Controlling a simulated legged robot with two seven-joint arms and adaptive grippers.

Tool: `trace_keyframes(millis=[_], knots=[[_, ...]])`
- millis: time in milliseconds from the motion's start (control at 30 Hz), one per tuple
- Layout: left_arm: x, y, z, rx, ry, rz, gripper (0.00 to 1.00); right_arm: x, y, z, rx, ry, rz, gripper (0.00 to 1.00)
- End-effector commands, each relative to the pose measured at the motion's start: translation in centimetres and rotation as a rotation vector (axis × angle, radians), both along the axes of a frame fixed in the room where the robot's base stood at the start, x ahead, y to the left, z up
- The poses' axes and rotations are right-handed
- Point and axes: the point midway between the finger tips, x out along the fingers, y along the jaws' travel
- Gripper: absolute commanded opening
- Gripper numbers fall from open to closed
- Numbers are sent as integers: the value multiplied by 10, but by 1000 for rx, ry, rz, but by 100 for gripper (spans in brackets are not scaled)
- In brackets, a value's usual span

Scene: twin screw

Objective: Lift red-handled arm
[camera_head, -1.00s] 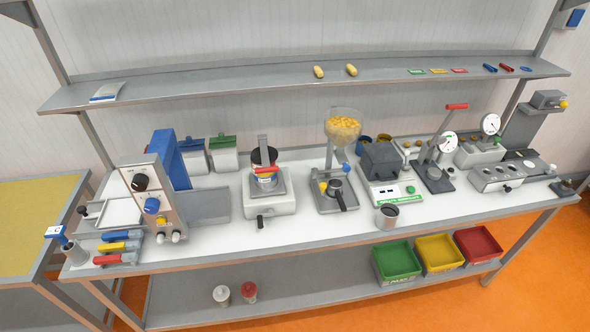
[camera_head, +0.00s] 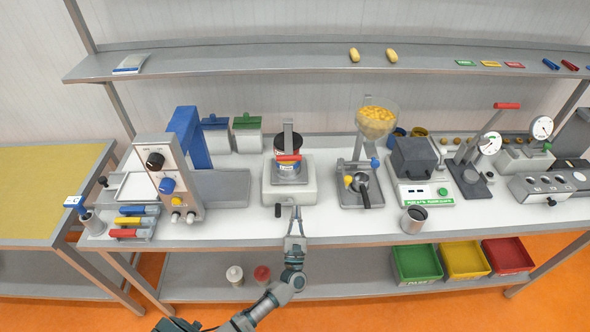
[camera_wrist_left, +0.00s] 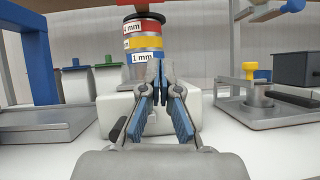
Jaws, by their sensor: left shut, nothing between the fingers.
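A red handle (camera_head: 288,158) lies across the front of the stack of sieves (camera_head: 290,171) on a white machine (camera_head: 290,188), beside a grey upright. In the left wrist view the stack (camera_wrist_left: 143,42) has red, yellow and blue bands, and the red handle (camera_wrist_left: 150,9) is cut off by the top edge. My left gripper (camera_head: 295,212) is shut and empty at the front of the machine, below the handle and apart from it. Its fingers (camera_wrist_left: 162,72) point at the stack. A second red-handled lever (camera_head: 507,106) stands up on a dial device farther right. My right gripper is not in view.
A control box with knobs (camera_head: 168,185) stands left of the machine. A funnel of yellow pieces (camera_head: 377,118) and a scale (camera_head: 425,193) stand to the right. A grey shelf (camera_head: 260,58) runs above. A metal cup (camera_head: 413,219) is near the front edge.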

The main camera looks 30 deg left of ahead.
Motion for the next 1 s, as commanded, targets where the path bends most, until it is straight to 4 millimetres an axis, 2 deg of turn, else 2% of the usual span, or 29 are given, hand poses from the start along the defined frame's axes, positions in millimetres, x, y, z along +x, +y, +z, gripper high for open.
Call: trace_keyframes(millis=[100,267,667,800,1000], knots=[[-2,13,4,-79,-62,16,0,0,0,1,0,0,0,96],[8,21,15,-89,-73,19,0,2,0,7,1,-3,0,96],[67,57,63,-85,-70,20,0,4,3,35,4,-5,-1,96],[70,59,85,-86,-70,17,0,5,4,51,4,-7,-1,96],[73,61,98,-85,-68,18,0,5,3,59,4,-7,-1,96]])
